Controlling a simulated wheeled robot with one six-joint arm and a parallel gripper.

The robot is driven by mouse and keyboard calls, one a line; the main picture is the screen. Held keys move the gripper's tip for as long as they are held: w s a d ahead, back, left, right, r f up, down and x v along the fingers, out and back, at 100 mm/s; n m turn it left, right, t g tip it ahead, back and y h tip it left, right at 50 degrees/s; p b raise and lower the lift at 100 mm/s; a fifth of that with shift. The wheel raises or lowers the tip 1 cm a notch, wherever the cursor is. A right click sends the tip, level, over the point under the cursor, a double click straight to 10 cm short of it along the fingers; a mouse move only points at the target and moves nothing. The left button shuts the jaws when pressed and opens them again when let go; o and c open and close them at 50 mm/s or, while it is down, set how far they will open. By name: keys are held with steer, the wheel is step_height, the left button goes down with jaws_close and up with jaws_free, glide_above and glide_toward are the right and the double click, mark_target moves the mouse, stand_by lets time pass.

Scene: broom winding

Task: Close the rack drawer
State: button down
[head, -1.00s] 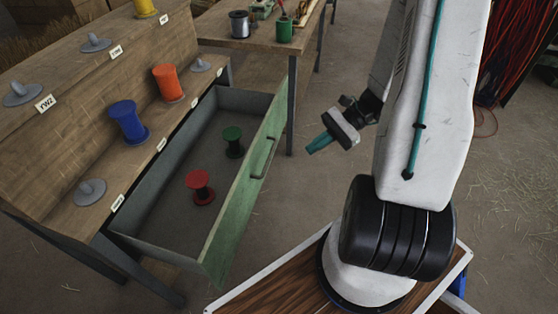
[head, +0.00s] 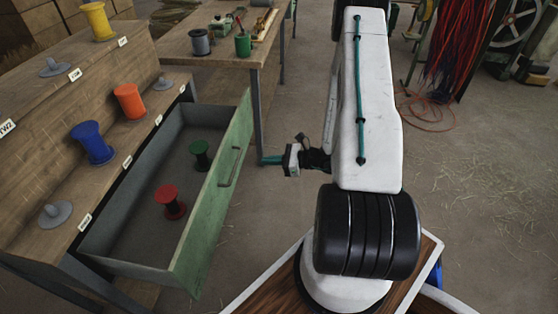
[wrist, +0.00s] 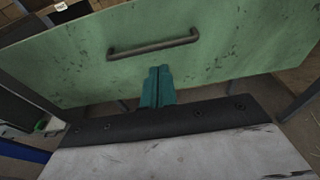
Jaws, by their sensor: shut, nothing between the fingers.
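The rack drawer (head: 216,205) is pulled well out of the wooden rack (head: 60,150). Its front is green with a dark bar handle (head: 231,167). A red spool (head: 170,201) and a dark green spool (head: 200,154) stand inside it. My gripper (head: 265,160) has teal fingers, shut and empty, just right of the drawer front in the head view. In the wrist view the shut fingertips (wrist: 158,72) point at the green front, below the handle (wrist: 153,48). I cannot tell whether they touch it.
Blue (head: 92,143), orange (head: 129,101) and yellow (head: 97,21) spools stand on the rack shelves, beside empty grey holders. A workbench (head: 215,40) with small items stands behind the drawer. Open floor lies to the right, with red cables (head: 462,50) farther back.

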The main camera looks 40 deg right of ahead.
steer(key=x, duration=0.8)
steer(key=shift+w, duration=0.15)
